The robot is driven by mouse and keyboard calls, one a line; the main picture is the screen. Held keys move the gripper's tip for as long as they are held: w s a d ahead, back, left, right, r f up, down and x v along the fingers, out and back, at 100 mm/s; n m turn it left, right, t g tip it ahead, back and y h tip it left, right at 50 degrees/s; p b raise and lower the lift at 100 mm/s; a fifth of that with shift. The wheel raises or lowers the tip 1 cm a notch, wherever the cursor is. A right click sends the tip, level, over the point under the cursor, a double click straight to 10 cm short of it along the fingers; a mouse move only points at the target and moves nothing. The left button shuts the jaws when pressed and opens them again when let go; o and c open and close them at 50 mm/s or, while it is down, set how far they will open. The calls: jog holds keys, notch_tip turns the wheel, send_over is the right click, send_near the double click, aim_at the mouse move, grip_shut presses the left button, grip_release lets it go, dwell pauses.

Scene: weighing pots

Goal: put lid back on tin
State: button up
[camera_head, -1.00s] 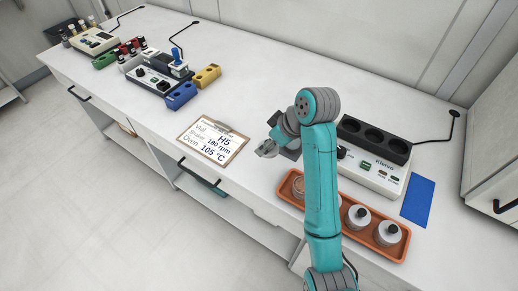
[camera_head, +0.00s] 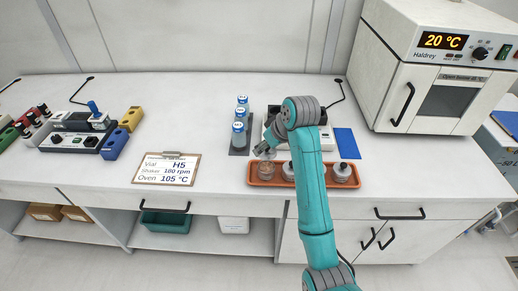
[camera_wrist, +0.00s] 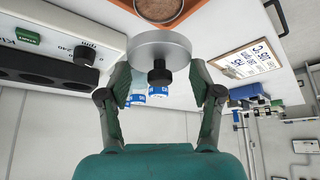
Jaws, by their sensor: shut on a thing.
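My gripper (camera_wrist: 159,82) is shut on a silver lid (camera_wrist: 150,45) with a black knob, its fingers on either side of the lid. In the head view my gripper (camera_head: 263,149) is above the left end of the orange tray (camera_head: 262,184). An open tin (camera_head: 261,172) with brown contents stands in that end of the tray. In the wrist view the open tin (camera_wrist: 159,8) shows at the top edge, just beyond the lid and partly cut off. The lid is hard to make out in the head view.
Lidded tins (camera_head: 341,173) stand farther right in the tray, one partly behind my arm. Blue-capped bottles (camera_head: 239,127) stand behind the gripper. A clipboard (camera_head: 168,168) lies left, a blue mat (camera_head: 347,143) right, and an oven (camera_head: 440,70) stands at the back right.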

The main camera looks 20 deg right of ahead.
jog(key=shift+f, duration=3.1)
jog(key=shift+f, duration=0.15)
jog(key=o, duration=1)
jog(key=shift+o, duration=0.2)
jog(key=shift+r, duration=3.5)
